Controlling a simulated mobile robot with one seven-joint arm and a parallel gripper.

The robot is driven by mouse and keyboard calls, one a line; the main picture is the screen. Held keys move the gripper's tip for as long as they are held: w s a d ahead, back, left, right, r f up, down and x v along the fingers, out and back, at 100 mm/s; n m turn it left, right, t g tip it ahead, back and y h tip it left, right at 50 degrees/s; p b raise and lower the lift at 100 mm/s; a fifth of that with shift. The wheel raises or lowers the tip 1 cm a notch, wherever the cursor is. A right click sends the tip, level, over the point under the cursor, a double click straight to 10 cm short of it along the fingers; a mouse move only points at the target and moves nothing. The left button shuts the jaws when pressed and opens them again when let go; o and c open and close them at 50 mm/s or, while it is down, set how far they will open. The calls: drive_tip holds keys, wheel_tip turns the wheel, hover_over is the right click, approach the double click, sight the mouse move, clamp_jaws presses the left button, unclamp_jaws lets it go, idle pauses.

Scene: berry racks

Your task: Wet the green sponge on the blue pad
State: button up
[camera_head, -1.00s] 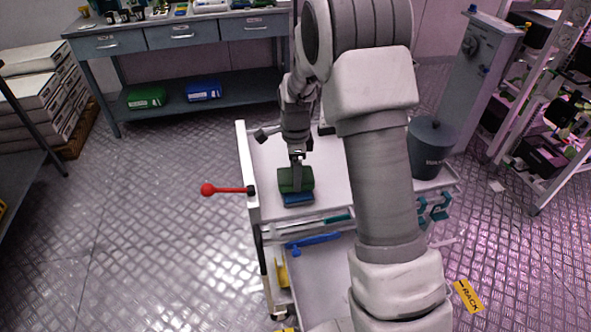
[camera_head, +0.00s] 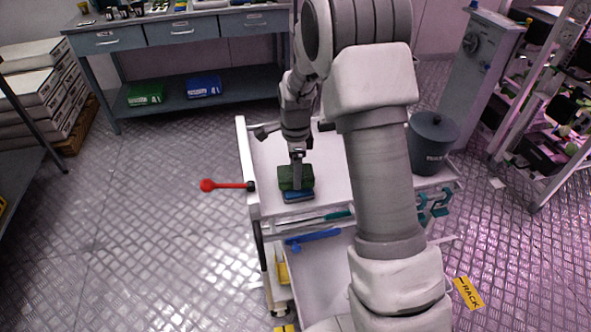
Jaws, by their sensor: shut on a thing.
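The green sponge (camera_head: 283,180) is on the white top of a cart. The blue pad (camera_head: 299,197) lies under it and shows along its near edge. The sponge appears to rest on the pad, though any thin gap between them is too small to tell. My gripper (camera_head: 297,183) points straight down and is shut on the green sponge. Its fingers cover the middle of the sponge. Most of the pad is hidden beneath the sponge.
The cart (camera_head: 325,163) has a red-knobbed lever (camera_head: 208,185) on its left and a dark bucket (camera_head: 433,140) at its right. My arm hides much of its top. A workbench (camera_head: 180,36) stands behind, and a plant rack at right.

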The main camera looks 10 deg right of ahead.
drive_tip(key=shift+f, duration=0.5)
idle(1.1)
drive_tip(key=shift+r, duration=0.1)
drive_tip(key=shift+r+p, duration=2.3)
drive_tip(key=shift+r, duration=1.15)
